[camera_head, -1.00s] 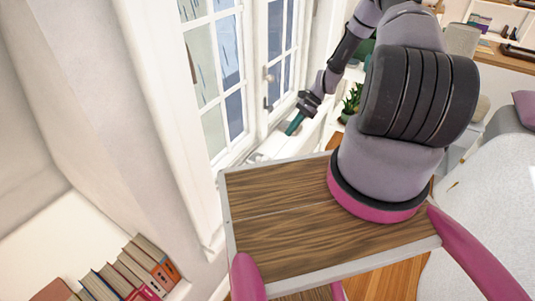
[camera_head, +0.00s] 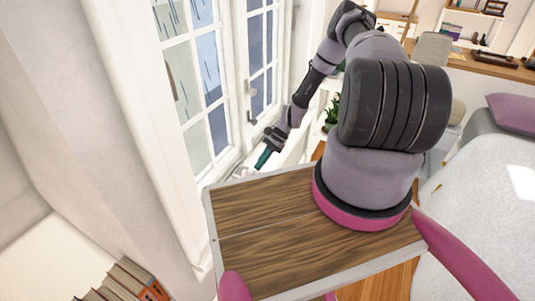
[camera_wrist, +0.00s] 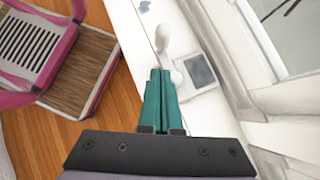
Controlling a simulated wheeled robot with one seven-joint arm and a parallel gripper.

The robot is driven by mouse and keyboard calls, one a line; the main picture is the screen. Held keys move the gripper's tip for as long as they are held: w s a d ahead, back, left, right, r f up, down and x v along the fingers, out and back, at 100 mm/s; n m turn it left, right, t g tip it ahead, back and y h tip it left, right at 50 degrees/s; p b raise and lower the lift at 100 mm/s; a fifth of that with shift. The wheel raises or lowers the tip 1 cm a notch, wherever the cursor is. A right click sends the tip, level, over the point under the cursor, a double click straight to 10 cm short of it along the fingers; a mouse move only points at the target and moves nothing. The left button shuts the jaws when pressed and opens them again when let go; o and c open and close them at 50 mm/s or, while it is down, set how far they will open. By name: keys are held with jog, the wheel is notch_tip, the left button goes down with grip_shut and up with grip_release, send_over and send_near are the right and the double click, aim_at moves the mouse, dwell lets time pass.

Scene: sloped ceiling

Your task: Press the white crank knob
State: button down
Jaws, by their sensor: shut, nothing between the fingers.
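The white crank knob (camera_wrist: 162,39) shows in the wrist view on the pale window sill, just beyond my fingertips. Its white arm runs down beside a grey square plate (camera_wrist: 198,71). In the head view, a small white crank shape (camera_head: 240,173) lies on the sill at the foot of the window, left of my gripper. My gripper (camera_head: 262,160) has teal fingers pointing down and left over the sill. In the wrist view the fingers (camera_wrist: 160,72) are together and empty, and overlap the lower part of the crank. Whether they touch it cannot be told.
The white-framed window (camera_head: 200,80) rises along the sill, with a handle (camera_head: 251,117) on its frame. A green plant (camera_head: 332,110) stands behind my arm. Books (camera_head: 130,278) lie at the lower left, and a pale bed (camera_head: 480,200) is at the right. Wooden floor shows below.

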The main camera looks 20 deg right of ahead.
aim_at(245, 175)
jog(key=shift+s+a, duration=0.25)
jog(key=shift+a, duration=0.55)
jog(key=shift+s+a, duration=0.2)
jog(key=shift+a, duration=0.55)
jog(key=shift+s+a+r+t+h, duration=0.35)
jog(key=shift+t+h, duration=0.25)
jog(key=shift+h, duration=0.1)
jog(key=shift+s+a+r+t+h, duration=0.1)
jog(key=shift+s+a+t+h, duration=0.1)
jog(key=shift+t+h, duration=0.15)
jog(key=shift+s+a+r+n+t+h, duration=0.15)
jog(key=shift+s+a+n+t+h, duration=0.35)
jog(key=shift+s+a+t+h, duration=0.45)
jog(key=t+h, duration=0.1)
jog(key=s+a+t+h, duration=0.1)
jog(key=t+h, duration=0.1)
jog(key=shift+s+a+f+n, duration=0.2)
jog(key=shift+a+f+n, duration=0.05)
jog(key=shift+n, duration=0.15)
jog(key=t+h, duration=0.1)
jog(key=s+a+f+t+h, duration=0.1)
jog(key=t+h, duration=0.1)
jog(key=shift+s+a+f+n+t, duration=0.2)
jog(key=shift+n+t, duration=0.1)
jog(key=shift+n, duration=0.1)
jog(key=shift+w+d, duration=0.1)
jog(key=shift+d, duration=0.05)
jog(key=shift+r, duration=0.2)
